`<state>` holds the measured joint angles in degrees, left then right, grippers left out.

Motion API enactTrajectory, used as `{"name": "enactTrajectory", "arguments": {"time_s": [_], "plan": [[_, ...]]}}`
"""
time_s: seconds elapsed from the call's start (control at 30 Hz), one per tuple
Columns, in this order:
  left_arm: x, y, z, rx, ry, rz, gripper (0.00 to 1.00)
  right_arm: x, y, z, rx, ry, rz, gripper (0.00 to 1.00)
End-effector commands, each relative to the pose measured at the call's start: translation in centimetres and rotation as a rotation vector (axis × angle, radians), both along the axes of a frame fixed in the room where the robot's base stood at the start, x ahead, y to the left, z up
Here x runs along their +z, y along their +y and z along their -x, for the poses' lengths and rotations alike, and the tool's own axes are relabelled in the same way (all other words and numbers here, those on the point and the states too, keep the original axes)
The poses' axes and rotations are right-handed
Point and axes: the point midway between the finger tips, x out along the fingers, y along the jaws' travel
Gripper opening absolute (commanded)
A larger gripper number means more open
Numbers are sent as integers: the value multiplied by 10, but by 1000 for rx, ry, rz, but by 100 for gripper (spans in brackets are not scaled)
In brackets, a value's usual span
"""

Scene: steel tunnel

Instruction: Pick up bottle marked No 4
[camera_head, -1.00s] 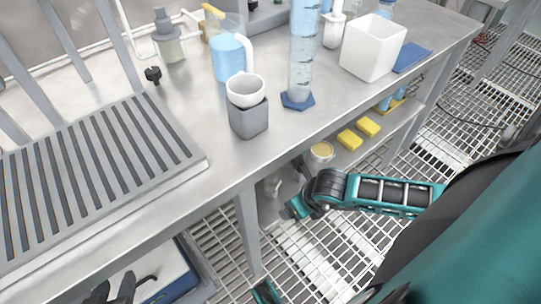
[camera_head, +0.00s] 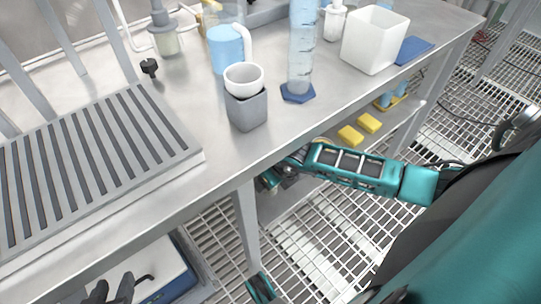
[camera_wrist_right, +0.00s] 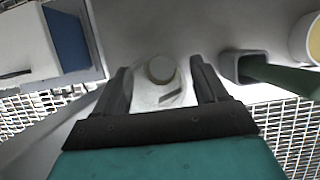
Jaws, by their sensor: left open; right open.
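In the right wrist view, a pale bottle with a round cap (camera_wrist_right: 160,70) stands between the dark fingers of my right gripper (camera_wrist_right: 160,80). The fingers are apart, with a gap on each side of the cap. A dark mark shows on its pale body, too small to read as a number. In the head view the right arm reaches under the bench edge; its gripper (camera_head: 268,180) shows only in part and the bottle is hidden. My left gripper (camera_head: 112,289) shows as two spread dark fingers at the bottom left, empty.
In the right wrist view, a grey square holder with a green handle (camera_wrist_right: 282,76) and a cream-topped jar (camera_wrist_right: 312,40) stand right of the bottle; a blue-sided box (camera_wrist_right: 68,38) stands left. The steel bench top (camera_head: 215,155) overhangs the arm. Yellow blocks (camera_head: 360,128) lie on the shelf.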

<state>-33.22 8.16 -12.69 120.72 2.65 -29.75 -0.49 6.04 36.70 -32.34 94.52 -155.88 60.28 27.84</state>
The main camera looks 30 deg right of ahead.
Motion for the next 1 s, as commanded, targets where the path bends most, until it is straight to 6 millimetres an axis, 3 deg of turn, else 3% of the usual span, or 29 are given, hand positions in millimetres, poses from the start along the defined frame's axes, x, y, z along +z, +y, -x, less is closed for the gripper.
{"name": "enactTrajectory", "arguments": {"time_s": [0.17, 0.77, 1.0], "plan": [[1, -2, 0, 1, 1, 4, 43, 1, 0, 0, 0, -1, 0, 71], [-3, 0, 3, -4, 8, -4, 43, 1, 0, 0, 0, -1, 1, 14], [-3, 0, 3, -3, 9, -5, 43, 1, -1, 0, 0, -2, 1, 14]]}}
